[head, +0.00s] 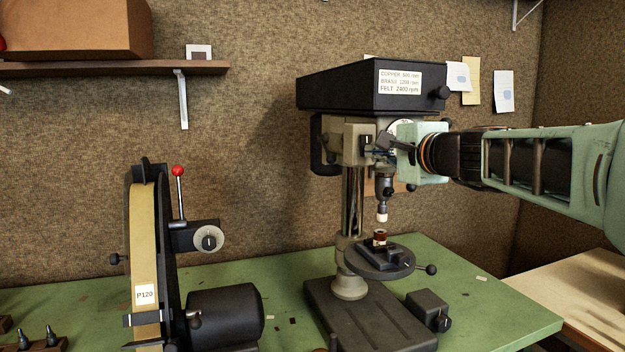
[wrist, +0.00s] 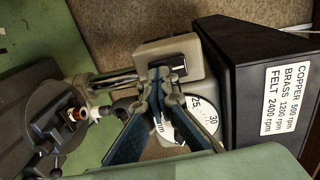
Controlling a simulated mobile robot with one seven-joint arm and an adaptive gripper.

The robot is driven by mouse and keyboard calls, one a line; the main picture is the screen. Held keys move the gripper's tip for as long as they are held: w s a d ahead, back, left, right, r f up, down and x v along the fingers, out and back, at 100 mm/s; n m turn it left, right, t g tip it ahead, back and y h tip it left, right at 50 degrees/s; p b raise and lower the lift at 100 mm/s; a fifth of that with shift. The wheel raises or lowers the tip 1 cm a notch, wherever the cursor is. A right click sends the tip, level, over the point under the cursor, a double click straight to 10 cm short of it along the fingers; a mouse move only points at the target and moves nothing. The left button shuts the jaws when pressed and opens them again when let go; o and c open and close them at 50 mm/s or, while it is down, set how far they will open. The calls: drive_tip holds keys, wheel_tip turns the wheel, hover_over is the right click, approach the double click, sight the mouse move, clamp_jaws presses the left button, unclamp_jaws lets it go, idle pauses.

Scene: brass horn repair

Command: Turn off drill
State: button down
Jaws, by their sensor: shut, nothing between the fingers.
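The drill press (head: 335,88) stands on the green bench, with a black top housing, beige head and steel column. A beige box on its head carries a dark switch (head: 367,141), which also shows in the wrist view (wrist: 184,70), partly hidden by my fingertips. My gripper (head: 376,144) reaches in from the right at the front of the drill head. In the wrist view my gripper (wrist: 163,78) is shut and empty, its tips at the switch box. I cannot tell whether they touch the switch. The switch's position is unclear.
A round dial (wrist: 188,122) sits beside my fingers. A belt sander (head: 146,260) stands left.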

drive_tip(key=shift+f+b, duration=0.35)
drive_tip(key=shift+b, duration=0.7)
drive_tip(key=shift+r, duration=0.4)
drive_tip(key=shift+w+r+p, duration=0.1)
drive_tip(key=shift+r+p, duration=0.05)
drive_tip(key=shift+p, duration=1.3)
drive_tip(key=p, duration=0.5)
drive_tip(key=shift+s+r+g, duration=0.1)
drive_tip(key=shift+s+g, duration=0.2)
drive_tip(key=shift+g, duration=0.1)
